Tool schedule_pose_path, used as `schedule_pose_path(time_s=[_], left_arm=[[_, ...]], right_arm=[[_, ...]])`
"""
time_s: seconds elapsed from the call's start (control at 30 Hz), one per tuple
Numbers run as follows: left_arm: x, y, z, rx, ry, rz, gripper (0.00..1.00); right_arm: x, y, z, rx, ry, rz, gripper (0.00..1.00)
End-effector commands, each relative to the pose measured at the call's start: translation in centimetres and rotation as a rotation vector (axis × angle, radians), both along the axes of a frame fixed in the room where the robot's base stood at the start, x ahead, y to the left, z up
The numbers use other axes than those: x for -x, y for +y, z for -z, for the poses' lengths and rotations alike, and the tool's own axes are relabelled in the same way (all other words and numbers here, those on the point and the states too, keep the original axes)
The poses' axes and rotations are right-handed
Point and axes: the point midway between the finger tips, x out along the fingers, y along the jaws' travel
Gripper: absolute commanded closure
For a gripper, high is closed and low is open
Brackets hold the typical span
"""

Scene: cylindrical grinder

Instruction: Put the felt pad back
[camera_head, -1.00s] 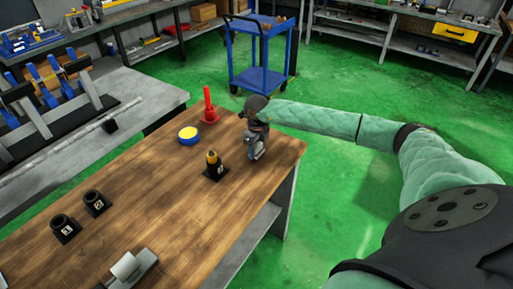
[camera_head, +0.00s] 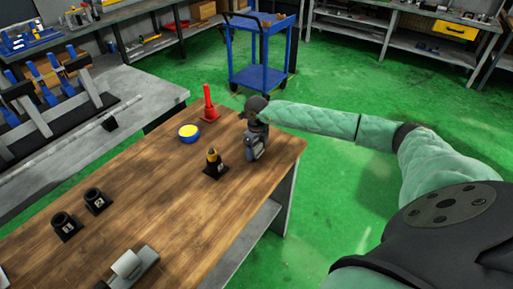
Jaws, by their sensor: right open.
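A round yellow disc with a blue rim (camera_head: 189,133) lies on the wooden tabletop (camera_head: 150,195). I cannot tell whether it is the felt pad. A yellow-tipped piece stands upright in a black numbered holder (camera_head: 215,165) nearer to me. My right gripper (camera_head: 251,158) points down near the table's far right corner, to the right of the black holder and apart from it. It is open, and I see nothing held in it. Its fingers are small and dark here. My left gripper is not in view.
A red upright piece (camera_head: 208,104) stands at the table's far edge. Two black numbered holders (camera_head: 66,227) stand at the left, and a grey block with a white roll (camera_head: 130,267) is at the front. A blue cart (camera_head: 260,76) stands beyond. The table's middle is clear.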

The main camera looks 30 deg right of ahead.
Motion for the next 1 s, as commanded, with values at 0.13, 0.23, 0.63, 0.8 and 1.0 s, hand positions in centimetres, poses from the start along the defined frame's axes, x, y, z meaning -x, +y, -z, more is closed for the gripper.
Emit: schedule_pose_path(time_s=[0.13, 0.23, 0.63, 0.8, 1.0], left_arm=[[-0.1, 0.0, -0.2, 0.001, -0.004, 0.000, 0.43], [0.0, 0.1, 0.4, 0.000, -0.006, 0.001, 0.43], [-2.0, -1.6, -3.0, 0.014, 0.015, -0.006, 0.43], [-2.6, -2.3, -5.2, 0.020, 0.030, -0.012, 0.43], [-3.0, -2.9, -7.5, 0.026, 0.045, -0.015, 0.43]], right_arm=[[0.0, 0.0, -0.2, 0.000, 0.000, 0.000, 0.24], [0.0, 0.0, -0.4, 0.000, -0.001, 0.000, 0.24], [-0.1, 0.0, -5.0, -0.001, -0.004, 0.000, 0.24], [-0.1, -0.1, -8.0, 0.001, -0.004, 0.000, 0.24], [-0.1, 0.0, -10.7, 0.000, -0.002, -0.001, 0.24]])
